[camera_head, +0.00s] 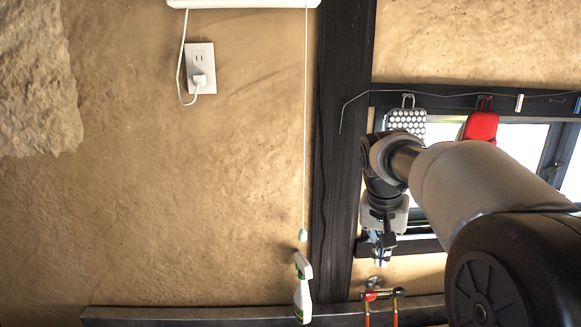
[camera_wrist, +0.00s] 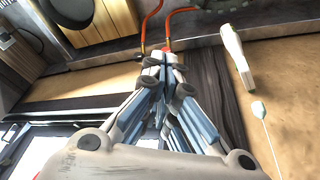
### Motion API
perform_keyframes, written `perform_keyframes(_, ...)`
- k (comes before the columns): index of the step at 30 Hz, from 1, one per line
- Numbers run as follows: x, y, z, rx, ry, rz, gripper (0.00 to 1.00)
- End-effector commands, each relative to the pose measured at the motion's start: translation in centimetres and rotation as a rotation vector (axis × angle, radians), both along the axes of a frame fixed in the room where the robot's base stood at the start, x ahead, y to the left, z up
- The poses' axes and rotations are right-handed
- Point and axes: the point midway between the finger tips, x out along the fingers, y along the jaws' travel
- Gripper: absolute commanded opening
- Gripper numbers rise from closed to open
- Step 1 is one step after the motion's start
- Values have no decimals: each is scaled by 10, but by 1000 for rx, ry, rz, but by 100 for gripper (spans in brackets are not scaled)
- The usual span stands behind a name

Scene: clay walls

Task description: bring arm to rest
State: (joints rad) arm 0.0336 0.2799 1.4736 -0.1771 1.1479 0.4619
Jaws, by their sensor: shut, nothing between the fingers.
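My arm reaches in from the right of the head view, bent at the elbow in front of the window, and points down.
An orange-handled tool (camera_head: 383,296) is below. A red mitt (camera_head: 480,126) and a dotted pad (camera_head: 407,122) hang by the window.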

Motion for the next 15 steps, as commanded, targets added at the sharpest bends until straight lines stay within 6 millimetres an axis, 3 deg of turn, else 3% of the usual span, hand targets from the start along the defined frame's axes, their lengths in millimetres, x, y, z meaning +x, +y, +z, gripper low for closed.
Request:
perform_keyframes(1,-23,5,7,5,-11,29,0)
perform_keyframes(7,-105,22,14,17,-38,152,0)
perform_keyframes(15,-218,41,-16,25,-84,308,0)
